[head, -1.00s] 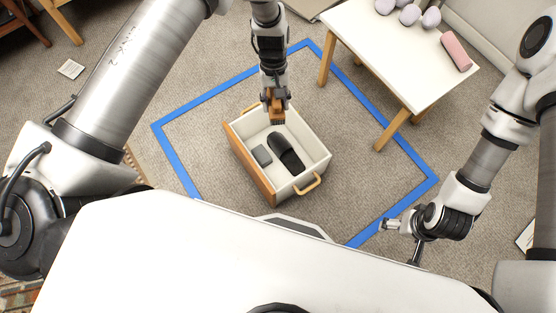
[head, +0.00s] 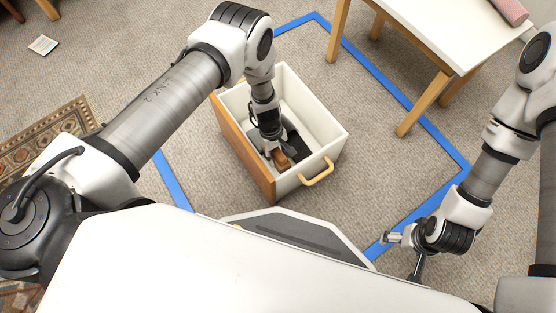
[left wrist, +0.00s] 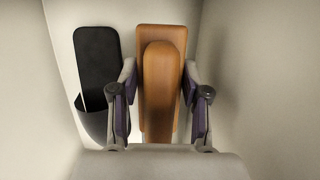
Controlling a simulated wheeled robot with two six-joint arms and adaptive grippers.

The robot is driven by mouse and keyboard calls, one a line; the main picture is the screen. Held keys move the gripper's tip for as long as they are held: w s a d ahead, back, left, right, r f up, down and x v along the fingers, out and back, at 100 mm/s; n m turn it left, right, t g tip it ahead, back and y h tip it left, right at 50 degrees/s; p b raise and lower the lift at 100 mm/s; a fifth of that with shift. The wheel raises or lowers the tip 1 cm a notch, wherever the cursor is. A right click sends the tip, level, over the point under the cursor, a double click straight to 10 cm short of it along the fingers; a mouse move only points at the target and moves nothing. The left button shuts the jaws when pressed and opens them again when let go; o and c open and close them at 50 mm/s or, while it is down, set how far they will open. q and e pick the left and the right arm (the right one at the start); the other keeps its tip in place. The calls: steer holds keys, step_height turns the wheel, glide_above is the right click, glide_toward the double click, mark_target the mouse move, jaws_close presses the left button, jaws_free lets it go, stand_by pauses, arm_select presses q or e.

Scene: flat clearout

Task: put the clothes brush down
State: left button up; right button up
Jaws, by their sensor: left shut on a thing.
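The clothes brush (head: 283,161) has an orange-brown wooden back and handle. It is inside the white drawer box (head: 328,124), which has a wooden front. My left gripper (head: 275,153) reaches down into the box and is shut on the brush. In the left wrist view the brush (left wrist: 160,75) lies between the two fingers (left wrist: 161,108). I cannot tell whether it touches the box floor. A dark slipper-like thing (left wrist: 92,70) lies just left of it in that view. My right gripper (head: 392,238) is at the right, away from the box; its jaws are too small to read.
The box stands on carpet inside a blue tape outline (head: 375,72). It has a wooden handle (head: 318,173) at its near right side. A white table (head: 440,30) with wooden legs stands at the upper right, bearing a pink roll (head: 511,10). A patterned rug (head: 45,140) is at the left.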

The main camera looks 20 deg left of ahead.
mark_target(278, 161)
arm_select(q)
step_height(278, 161, down, 4)
steer(key=shift+b, duration=0.9)
steer(key=shift+r, duration=0.1)
steer(key=shift+f+b, duration=0.4)
steer(key=shift+f, duration=0.25)
steer(key=o, duration=1.3)
steer(key=p+v, duration=0.3)
steer(key=v, duration=0.3)
steer(key=p+v, duration=0.3)
steer(key=v, duration=0.3)
steer(key=shift+s+d+r, duration=0.15)
steer(key=shift+r, duration=0.55)
